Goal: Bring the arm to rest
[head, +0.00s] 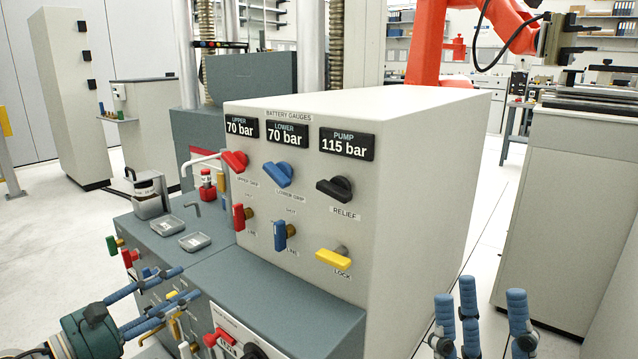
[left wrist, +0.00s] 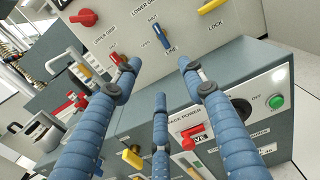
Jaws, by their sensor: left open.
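My left gripper (head: 172,292) is at the lower left of the head view, its blue fingers spread and empty. In the left wrist view, my left gripper (left wrist: 160,82) points at the gauge panel, and no object sits between its fingers. My right gripper (head: 485,318) is at the bottom right of the head view, its blue fingers upright, apart and empty. The gauge panel (head: 410,150) reads 70, 70 and 115 bar. It bears a red upper grip knob (head: 235,162), a blue lower grip knob (head: 278,175), a black relief knob (head: 334,189) and a yellow lock handle (head: 333,258).
A red lever (head: 240,216) and a blue lever (head: 281,236) stick out below the knobs. Two small trays (head: 195,242) and a jar lie on the grey bench. A white cabinet (head: 560,190) stands right. The rack power panel (left wrist: 245,122) has a green button (left wrist: 276,102).

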